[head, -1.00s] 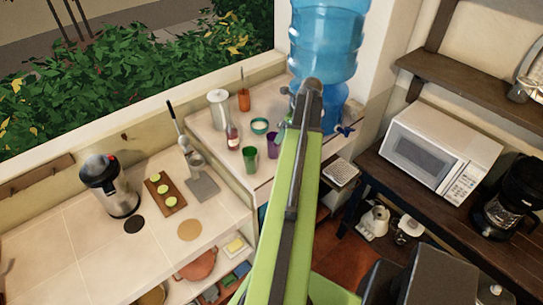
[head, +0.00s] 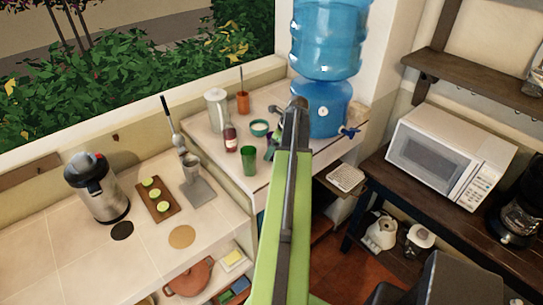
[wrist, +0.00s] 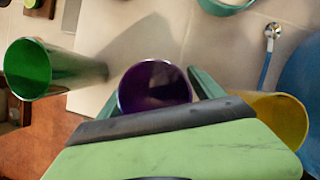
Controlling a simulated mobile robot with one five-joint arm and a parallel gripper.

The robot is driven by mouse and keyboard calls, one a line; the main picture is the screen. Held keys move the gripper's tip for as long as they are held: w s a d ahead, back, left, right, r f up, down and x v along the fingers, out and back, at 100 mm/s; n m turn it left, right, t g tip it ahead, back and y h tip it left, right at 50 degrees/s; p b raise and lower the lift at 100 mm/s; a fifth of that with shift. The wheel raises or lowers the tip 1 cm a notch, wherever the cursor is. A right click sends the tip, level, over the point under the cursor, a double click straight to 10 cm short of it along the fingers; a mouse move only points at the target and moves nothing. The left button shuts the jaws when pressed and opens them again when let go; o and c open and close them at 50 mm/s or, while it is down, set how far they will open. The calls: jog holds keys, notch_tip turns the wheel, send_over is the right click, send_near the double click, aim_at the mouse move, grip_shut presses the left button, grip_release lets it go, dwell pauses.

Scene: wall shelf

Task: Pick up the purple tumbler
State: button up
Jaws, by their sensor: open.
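The purple tumbler (wrist: 153,84) shows in the wrist view with its open mouth toward the camera. It sits between the two teal fingers of my open gripper (wrist: 157,94); I cannot tell whether either finger touches it. In the head view the tumbler is mostly hidden behind my green arm, on the white counter below the water jug. The green tumbler (head: 249,160) stands to its left, and it also shows at the left of the wrist view (wrist: 28,68).
A yellow cup (wrist: 281,117) is close on the right in the wrist view. The blue water jug (head: 322,108) is at the back right.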

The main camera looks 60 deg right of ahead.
jog(key=shift+r, duration=0.1)
jog(key=c, duration=1.6)
notch_tip(320, 180, up, 10)
jog(key=p, duration=1)
jog(key=shift+r, duration=0.1)
